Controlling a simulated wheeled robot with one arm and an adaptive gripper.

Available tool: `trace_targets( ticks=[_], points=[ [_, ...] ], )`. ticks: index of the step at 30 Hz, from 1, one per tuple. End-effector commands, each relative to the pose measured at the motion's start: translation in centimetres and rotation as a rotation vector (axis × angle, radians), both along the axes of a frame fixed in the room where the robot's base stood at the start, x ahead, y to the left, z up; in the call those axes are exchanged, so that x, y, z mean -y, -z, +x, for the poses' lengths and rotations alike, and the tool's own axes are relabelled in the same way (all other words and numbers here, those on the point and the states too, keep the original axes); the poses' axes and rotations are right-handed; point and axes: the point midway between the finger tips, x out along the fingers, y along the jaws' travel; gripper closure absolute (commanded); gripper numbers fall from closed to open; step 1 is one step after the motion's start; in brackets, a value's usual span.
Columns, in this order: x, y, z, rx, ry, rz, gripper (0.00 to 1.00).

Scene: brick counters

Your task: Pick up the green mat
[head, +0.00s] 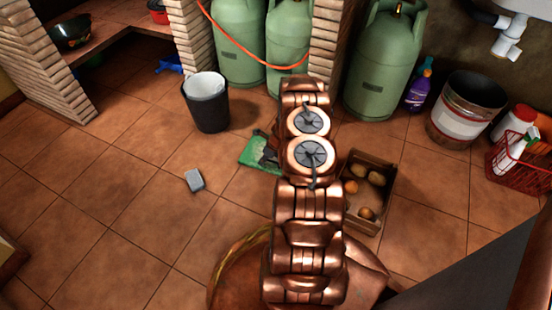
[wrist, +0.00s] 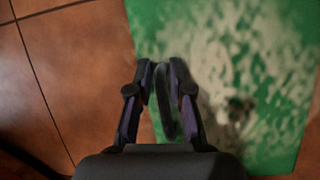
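The green mat (head: 252,152), with a pale mottled pattern, lies on the tiled floor and is partly hidden by my arm in the head view. In the wrist view the mat (wrist: 255,70) fills the right side, its left edge running down behind my gripper. My gripper (wrist: 164,72) is over the mat near that edge. Its two fingers are a small gap apart, with a narrow dark shape between them. I cannot tell whether that shape is a fold of the mat or a shadow. In the head view my gripper (head: 268,150) is low over the mat.
A crate (head: 375,158) with several round brown items stands right of my arm. A dark bucket (head: 208,110) stands behind the mat, and green gas cylinders (head: 385,60) further back. A grey block (head: 195,180) lies to the left. The left floor is mostly clear.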

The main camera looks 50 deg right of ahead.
Motion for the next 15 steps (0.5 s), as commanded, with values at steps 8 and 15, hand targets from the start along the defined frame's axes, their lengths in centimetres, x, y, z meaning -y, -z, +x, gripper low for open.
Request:
trace_targets(
  ticks=[8, 15],
  points=[
    [0.05, -0.09, 0.08, 0.001, 0.001, -0.001, 0.88],
    [0.05, -0.10, 0.09, 0.001, 0.001, -0.002, 1.00]
  ],
)
